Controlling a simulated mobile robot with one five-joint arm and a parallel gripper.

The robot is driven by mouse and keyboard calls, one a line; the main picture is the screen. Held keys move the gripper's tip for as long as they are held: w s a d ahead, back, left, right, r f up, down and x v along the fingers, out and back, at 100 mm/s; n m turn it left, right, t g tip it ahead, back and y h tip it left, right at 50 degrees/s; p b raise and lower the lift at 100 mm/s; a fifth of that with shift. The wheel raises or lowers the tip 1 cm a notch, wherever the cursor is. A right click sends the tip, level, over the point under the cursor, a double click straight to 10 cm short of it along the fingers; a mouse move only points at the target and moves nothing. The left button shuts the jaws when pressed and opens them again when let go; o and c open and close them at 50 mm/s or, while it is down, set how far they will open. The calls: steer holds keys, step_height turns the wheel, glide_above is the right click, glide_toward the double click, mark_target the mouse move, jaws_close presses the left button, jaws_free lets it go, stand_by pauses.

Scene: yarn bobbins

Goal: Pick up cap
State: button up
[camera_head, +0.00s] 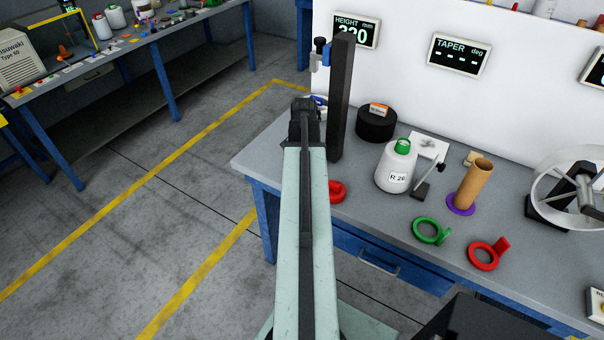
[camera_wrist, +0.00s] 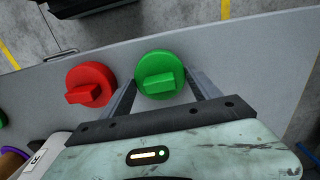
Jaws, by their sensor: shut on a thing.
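A green cap (camera_wrist: 160,75) with a raised bar grip sits between the two fingers of my gripper (camera_wrist: 160,82) in the wrist view. My gripper is shut on it. I cannot tell whether the cap still touches the bench. In the head view my arm hides the gripper and this cap. A red cap (camera_wrist: 90,84) of the same shape lies just left of the left finger; it also shows beside my arm in the head view (camera_head: 337,191).
Right of the gripper in the wrist view the bench is bare.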

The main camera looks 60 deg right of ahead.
step_height(320, 180, up, 10)
steer(key=p, duration=0.9)
steer(key=shift+p, duration=0.3)
steer(key=shift+f, duration=0.1)
